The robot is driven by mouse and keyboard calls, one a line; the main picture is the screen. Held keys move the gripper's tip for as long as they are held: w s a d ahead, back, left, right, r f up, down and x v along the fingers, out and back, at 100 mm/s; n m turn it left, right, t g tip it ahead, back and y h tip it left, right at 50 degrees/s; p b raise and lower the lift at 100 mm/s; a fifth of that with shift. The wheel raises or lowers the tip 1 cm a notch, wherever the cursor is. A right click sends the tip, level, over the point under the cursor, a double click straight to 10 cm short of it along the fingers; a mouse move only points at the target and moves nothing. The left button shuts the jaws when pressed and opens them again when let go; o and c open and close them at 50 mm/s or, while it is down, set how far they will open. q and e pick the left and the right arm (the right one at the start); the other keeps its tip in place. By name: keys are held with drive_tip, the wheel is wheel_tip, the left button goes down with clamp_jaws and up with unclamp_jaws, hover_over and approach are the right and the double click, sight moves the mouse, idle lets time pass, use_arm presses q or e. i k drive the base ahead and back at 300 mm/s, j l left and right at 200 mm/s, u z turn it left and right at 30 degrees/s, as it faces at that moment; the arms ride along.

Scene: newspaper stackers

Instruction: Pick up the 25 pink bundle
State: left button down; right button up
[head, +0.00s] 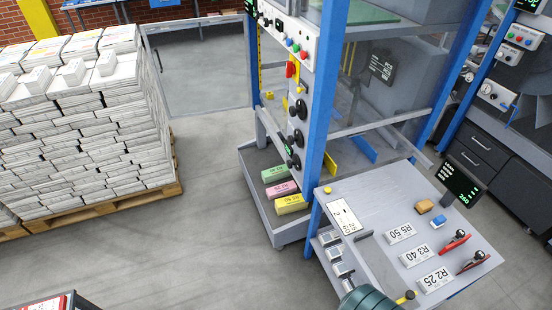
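A pink bundle (281,189) lies in a low grey tray (262,222) at the foot of the blue-framed machine, right of the middle in the head view. It lies between a green bundle (275,173) behind it and a yellow bundle (291,204) in front of it. Its print is too small to read surely. Neither of my grippers shows in the head view. A dark teal rounded part at the bottom edge may be part of my arm.
A slanted grey panel (385,212) stands right of the tray, with labels R5 50, R3 40 and R2 25 and red-handled levers. Newspaper stacks (85,140) fill a wooden pallet (110,205) at left. The floor (200,240) between pallet and tray is clear.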

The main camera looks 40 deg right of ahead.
sight(282, 190)
drive_tip(key=i+z, duration=0.2)
drive_tip(key=i, duration=0.45)
drive_tip(key=i+z, duration=0.15)
drive_tip(key=i, duration=0.5)
drive_tip(key=i+j+z, duration=0.2)
drive_tip(key=i, duration=0.45)
drive_tip(key=l, duration=0.1)
